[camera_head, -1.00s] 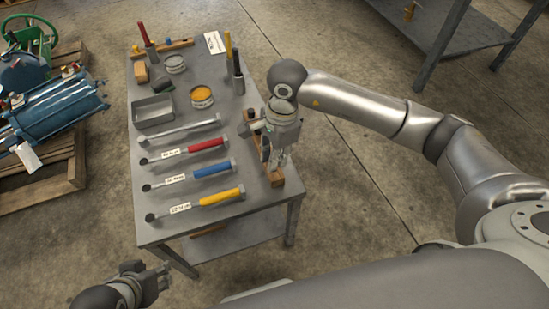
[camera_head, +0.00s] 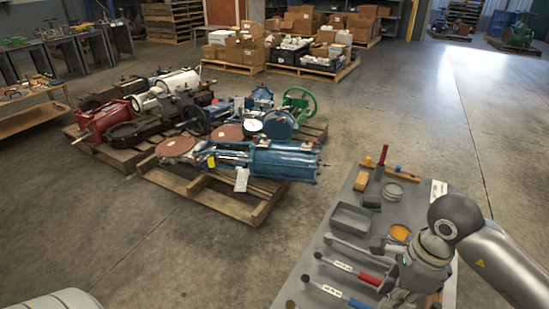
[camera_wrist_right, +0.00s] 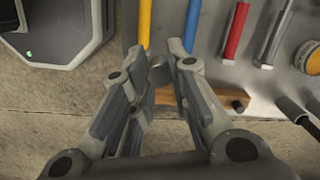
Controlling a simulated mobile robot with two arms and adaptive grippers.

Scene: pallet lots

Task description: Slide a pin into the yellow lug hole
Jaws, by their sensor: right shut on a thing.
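My right gripper (camera_head: 397,292) is over the right part of the grey workbench (camera_head: 312,262). In the right wrist view its fingers (camera_wrist_right: 161,66) are closed on a small grey round-ended pin (camera_wrist_right: 158,73), seen above a wooden block (camera_wrist_right: 190,97). Most of the pin is hidden by the fingers. A small yellow piece (camera_head: 211,161), possibly the lug, shows at the near end of a blue cylinder (camera_head: 275,161) on a pallet. Its hole is too small to make out. My left gripper is out of view.
The blue machinery stands on a wooden pallet (camera_head: 233,210), with red machinery (camera_head: 101,120) beyond it to the left. Tools with red (camera_head: 370,279) and blue handles and a grey tray (camera_head: 351,219) lie on the bench. Open floor lies between pallet and bench.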

